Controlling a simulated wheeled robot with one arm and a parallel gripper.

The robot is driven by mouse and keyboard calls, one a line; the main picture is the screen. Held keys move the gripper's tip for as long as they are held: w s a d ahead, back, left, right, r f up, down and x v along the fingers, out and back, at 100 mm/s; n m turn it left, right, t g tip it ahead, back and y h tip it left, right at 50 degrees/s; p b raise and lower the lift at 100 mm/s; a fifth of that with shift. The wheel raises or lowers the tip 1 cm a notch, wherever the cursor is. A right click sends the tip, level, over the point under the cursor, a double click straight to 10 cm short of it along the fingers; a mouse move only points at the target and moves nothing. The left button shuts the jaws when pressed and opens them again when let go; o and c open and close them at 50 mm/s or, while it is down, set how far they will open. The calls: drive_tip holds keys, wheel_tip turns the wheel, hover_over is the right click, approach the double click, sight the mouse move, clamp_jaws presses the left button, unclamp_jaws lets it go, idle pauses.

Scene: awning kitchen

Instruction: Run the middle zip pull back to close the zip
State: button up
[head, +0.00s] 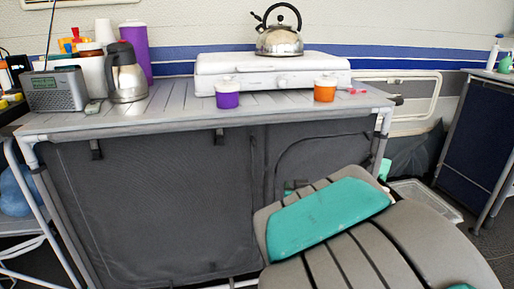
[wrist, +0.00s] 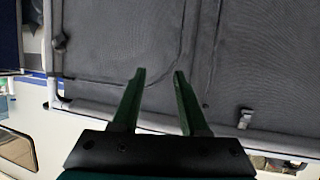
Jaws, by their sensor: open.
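The kitchen stand's dark grey fabric front (head: 150,200) has a vertical seam (head: 265,160) near its middle and a curved seam on the right panel. In the wrist view, the fabric (wrist: 260,60) fills the upper part, turned upside down. A seam (wrist: 214,50) runs there just right of my gripper. A small dark spot (wrist: 206,106) sits near that seam's lower end; I cannot tell whether it is the zip pull. My gripper (wrist: 158,73) is open and empty, its two green fingers apart in front of the fabric. In the head view my arm mostly hides it.
The stand's top (head: 180,105) holds a kettle (head: 280,40) on a white stove (head: 270,73), a purple cup (head: 227,94), an orange cup (head: 325,90), a steel jug (head: 126,75) and a radio (head: 55,91). A blue cabinet (head: 480,130) stands right.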

sight(254, 143)
drive_tip(key=w+a+r+n+t+y, duration=0.35)
drive_tip(key=a+r+y, duration=0.2)
drive_tip(key=a, duration=0.45)
drive_tip(key=x, duration=0.8)
drive_tip(key=shift+w+d+m+h+p, duration=0.15)
drive_tip(key=shift+d+m+h+p, duration=0.2)
drive_tip(key=shift+d, duration=0.05)
drive_tip(key=shift+r, duration=0.1)
clamp_jaws()
idle(0.5)
